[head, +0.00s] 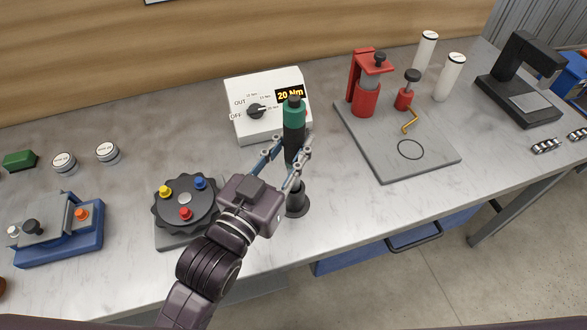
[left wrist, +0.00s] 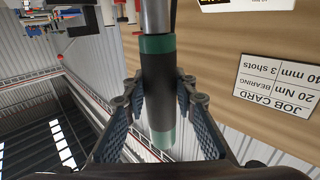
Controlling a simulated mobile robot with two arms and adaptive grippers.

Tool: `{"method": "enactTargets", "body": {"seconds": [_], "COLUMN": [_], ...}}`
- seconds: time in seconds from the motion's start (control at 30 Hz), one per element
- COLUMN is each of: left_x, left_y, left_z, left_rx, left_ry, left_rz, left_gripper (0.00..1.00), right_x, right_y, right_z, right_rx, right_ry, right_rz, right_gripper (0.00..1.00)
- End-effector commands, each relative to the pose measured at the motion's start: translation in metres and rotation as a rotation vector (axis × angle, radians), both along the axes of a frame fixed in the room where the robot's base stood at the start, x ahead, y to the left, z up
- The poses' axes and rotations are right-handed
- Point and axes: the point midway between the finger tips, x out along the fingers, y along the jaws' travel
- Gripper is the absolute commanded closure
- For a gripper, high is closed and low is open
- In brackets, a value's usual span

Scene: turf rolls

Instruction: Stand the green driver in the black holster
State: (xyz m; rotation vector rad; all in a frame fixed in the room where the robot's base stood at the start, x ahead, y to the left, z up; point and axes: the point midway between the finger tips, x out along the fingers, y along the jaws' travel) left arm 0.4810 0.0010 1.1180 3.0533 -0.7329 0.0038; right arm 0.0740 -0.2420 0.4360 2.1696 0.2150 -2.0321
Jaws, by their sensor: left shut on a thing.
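The green driver (head: 294,112), with a green band and black grip, stands about upright in the head view. My left gripper (head: 292,150) is shut around its dark grip. In the left wrist view the driver (left wrist: 157,85) lies between the two fingers, and its grey metal part runs out of the top edge. The black holster (head: 297,200) is a short dark cup on a round base, just below the gripper in the head view. The fingers hide the driver's lower end, so I cannot tell whether it touches the holster. My right gripper is not in view.
A white torque box (head: 262,128) reading 20 Nm stands behind the driver. A dark round dial with coloured knobs (head: 183,203) is to the left. A grey plate with a red press (head: 395,160) is to the right. Bare bench (head: 350,215) shows right of the holster.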

Motion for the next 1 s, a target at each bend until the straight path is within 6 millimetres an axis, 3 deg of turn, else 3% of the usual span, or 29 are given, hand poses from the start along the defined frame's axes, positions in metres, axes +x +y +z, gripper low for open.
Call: {"method": "enactTargets", "body": {"seconds": [0.1, 0.2, 0.53, 0.97, 1.0], "left_x": [0.0, 0.0, 0.0, 0.0, 0.0], "left_y": [0.0, 0.0, 0.0, 0.0, 0.0], "left_z": [-0.018, -0.025, -0.065, -0.072, -0.074], "left_rx": [-0.002, -0.003, -0.002, -0.003, -0.001], "left_ry": [-0.002, -0.004, -0.004, -0.006, -0.003], "left_rz": [0.0, 0.001, 0.0, 0.0, 0.0], "left_gripper": [1.0, 1.0, 1.0, 1.0, 0.73], "right_x": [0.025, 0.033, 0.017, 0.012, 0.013], "right_y": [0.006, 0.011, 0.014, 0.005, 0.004], "right_z": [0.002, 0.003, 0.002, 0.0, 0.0], "right_rx": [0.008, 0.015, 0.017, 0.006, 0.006], "right_ry": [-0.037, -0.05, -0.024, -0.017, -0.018], "right_rz": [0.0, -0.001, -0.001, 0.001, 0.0], "right_gripper": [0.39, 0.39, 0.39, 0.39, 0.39]}}
